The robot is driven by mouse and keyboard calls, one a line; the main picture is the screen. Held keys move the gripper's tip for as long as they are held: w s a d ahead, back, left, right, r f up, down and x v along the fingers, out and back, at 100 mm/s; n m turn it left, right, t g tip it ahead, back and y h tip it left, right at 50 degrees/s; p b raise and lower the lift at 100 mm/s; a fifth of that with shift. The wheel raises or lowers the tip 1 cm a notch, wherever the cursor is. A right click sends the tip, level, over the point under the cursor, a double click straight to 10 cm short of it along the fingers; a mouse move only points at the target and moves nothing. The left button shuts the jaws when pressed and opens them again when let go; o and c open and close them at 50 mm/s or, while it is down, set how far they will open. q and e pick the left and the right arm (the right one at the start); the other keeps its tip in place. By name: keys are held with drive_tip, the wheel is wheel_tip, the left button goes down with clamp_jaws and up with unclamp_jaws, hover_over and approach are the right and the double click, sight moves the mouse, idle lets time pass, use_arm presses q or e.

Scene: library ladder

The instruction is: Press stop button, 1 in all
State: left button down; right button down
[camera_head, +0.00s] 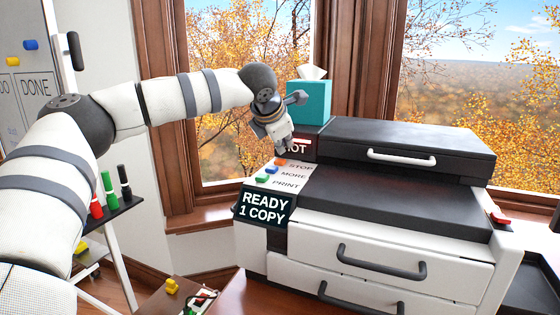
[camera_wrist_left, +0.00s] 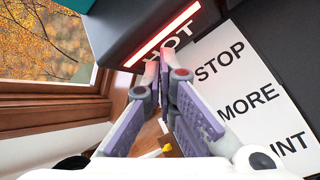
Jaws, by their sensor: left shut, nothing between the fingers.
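The copier's control panel carries an orange-red stop button (camera_head: 280,162), partly visible just under my left fingertips, with the word STOP to its right. My left gripper (camera_head: 280,148) points down over the button with its fingers closed and empty. I cannot tell whether the tips touch the button. In the left wrist view the closed fingertips (camera_wrist_left: 165,62) lie to the left of the STOP label (camera_wrist_left: 220,62), and the button is hidden. My right gripper is in neither view.
A blue MORE button (camera_head: 271,170) and a green PRINT button (camera_head: 262,178) sit nearer the front. A display (camera_head: 263,207) reads READY 1 COPY. A HOT strip (camera_head: 300,147) and a teal tissue box (camera_head: 300,102) are behind. The dark copier lid (camera_head: 400,200) lies right.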

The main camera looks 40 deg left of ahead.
sight(283, 161)
use_arm(q)
drive_tip(key=shift+r, duration=2.4)
drive_tip(key=shift+f, duration=0.1)
